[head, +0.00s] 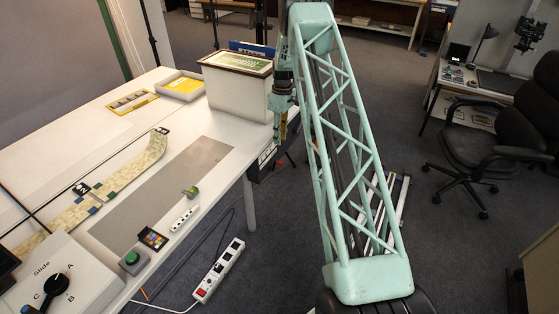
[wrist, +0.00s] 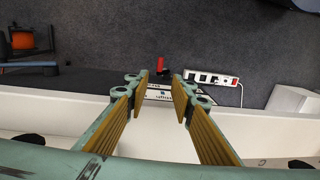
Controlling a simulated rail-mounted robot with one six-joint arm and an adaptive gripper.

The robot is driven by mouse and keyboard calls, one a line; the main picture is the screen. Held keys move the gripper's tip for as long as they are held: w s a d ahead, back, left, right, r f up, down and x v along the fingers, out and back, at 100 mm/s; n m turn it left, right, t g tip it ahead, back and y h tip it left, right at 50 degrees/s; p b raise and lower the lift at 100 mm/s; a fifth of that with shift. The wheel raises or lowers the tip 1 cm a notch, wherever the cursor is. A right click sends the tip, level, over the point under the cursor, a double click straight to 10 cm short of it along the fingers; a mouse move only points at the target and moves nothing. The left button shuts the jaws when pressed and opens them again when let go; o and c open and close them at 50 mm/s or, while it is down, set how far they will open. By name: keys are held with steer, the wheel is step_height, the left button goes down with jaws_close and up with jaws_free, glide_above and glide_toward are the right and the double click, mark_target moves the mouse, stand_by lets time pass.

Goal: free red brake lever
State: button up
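A small red part (wrist: 177,65), which looks like the brake lever, shows in the wrist view just beyond my fingertips. In the head view my gripper (head: 283,130) hangs beside the table's far right edge, pointing down.
The white table (head: 75,119) carries a pale box (head: 238,92), a grey mat (head: 150,210) and a slide selector box (head: 66,282). A power strip (head: 219,270) lies on the floor, and it also shows in the wrist view (wrist: 211,78). An office chair (head: 500,135) stands right.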

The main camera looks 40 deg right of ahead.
steer(key=shift+s+a+f+b, duration=0.15)
steer(key=shift+f+b, duration=0.25)
steer(key=shift+f, duration=1.9)
steer(key=shift+a+f+b, duration=0.15)
steer(key=shift+f+b, duration=0.2)
steer(key=shift+f, duration=1.9)
steer(key=shift+s+a+f+b, duration=0.15)
steer(key=shift+f+b, duration=0.25)
steer(key=shift+f, duration=1.9)
steer(key=shift+w, duration=0.1)
jaws_close()
